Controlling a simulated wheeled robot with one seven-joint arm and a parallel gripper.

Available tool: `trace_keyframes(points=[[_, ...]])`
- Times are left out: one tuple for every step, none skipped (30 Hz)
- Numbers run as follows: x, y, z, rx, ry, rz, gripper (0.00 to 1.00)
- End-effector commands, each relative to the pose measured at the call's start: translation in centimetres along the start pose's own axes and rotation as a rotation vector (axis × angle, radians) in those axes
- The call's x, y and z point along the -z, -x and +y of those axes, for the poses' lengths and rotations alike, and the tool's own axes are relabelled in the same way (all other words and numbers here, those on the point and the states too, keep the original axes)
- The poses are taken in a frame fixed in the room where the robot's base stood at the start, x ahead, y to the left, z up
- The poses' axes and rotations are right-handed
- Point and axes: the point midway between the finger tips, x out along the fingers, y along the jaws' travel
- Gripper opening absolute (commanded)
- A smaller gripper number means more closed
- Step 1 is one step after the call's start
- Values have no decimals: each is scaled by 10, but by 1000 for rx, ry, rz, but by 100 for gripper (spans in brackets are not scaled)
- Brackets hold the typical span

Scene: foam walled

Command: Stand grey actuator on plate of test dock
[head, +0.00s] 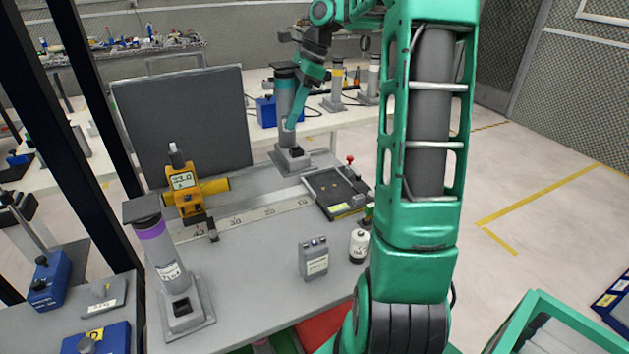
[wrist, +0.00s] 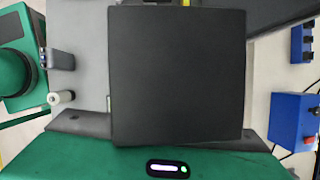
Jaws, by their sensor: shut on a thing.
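The grey actuator (head: 284,97) is a grey cylinder with a dark square cap and a square foot (head: 291,160). My gripper (head: 291,118) is shut on it and holds it roughly upright. Its foot is behind and left of the test dock (head: 346,207) in the head view; I cannot tell its exact height. The dock has a dark flat plate (head: 333,187), a yellow label and a red-knobbed lever; the plate looks empty. In the wrist view, the actuator's black cap (wrist: 180,75) fills the middle and hides the foot and the plate.
A purple-banded actuator (head: 165,262) stands at the front left. A yellow gauge (head: 184,193) stands behind a ruler strip (head: 240,218). A grey box (head: 313,259) and a white bottle (head: 359,245) stand in front of the dock. A dark panel (head: 180,125) rises at the back left.

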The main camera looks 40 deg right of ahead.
Motion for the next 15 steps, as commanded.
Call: trace_keyframes(points=[[1,1,0,2,0,0,0],[2,1,0,2,-1,0,0],[4,0,0,2,-2,0,0],[7,0,0,1,-3,0,0],[11,-1,0,1,-4,0,0],[17,-2,1,0,-4,0,0],[22,-3,1,-1,-3,0,0],[27,-4,2,-1,-4,0,0],[35,-6,2,-2,-3,0,0],[40,-7,2,-2,-1,0,0],[46,-8,2,-1,-1,0,0],[54,-10,3,-1,1,0,0],[60,-11,3,-2,1,0,0],[66,-12,4,-2,2,0,0],[74,-14,4,-3,2,0,0]])
